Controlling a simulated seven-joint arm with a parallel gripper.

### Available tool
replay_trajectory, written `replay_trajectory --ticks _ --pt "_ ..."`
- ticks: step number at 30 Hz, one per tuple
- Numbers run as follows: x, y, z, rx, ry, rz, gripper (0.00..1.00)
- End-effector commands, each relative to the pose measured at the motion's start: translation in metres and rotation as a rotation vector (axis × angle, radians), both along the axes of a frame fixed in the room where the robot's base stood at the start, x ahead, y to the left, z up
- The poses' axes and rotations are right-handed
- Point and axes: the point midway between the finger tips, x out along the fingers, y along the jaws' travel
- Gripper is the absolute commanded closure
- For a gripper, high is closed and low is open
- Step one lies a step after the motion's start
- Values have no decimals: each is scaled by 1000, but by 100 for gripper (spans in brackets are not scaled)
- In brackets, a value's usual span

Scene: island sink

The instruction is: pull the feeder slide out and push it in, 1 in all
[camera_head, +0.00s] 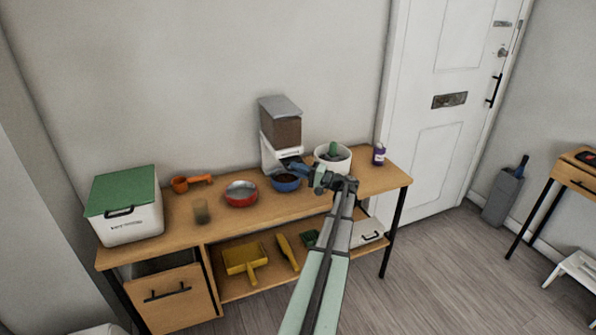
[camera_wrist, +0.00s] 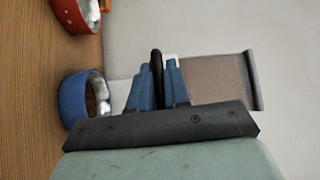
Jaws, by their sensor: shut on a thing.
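The feeder (camera_head: 281,130) stands at the back of the wooden table against the wall, with a grey lid, a brown-filled hopper and a white base. My gripper (camera_head: 296,168) reaches to the front of its base. In the wrist view my gripper's blue fingers (camera_wrist: 158,82) are shut on a black handle (camera_wrist: 156,60), which I take as the feeder slide's handle. The feeder's brown hopper (camera_wrist: 215,78) lies beyond the fingers. The slide itself is mostly hidden by my gripper, so I cannot tell how far out it is.
A blue bowl (camera_head: 286,183) with brown food sits under the feeder's front, close to my gripper. A red bowl (camera_head: 240,194) and an orange scoop (camera_head: 190,182) are to the left. A white pot (camera_head: 341,163) and a purple container (camera_head: 379,154) stand right.

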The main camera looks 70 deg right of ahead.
Motion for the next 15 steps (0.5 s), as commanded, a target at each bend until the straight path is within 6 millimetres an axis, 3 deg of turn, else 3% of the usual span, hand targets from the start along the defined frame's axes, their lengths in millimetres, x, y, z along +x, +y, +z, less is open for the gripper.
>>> replay_trajectory --ticks 6,14,15 --pt "23 -25 0 0 -1 1 100" --pt "24 -25 1 0 -1 -3 100" --pt "25 -25 1 0 -1 -3 81"
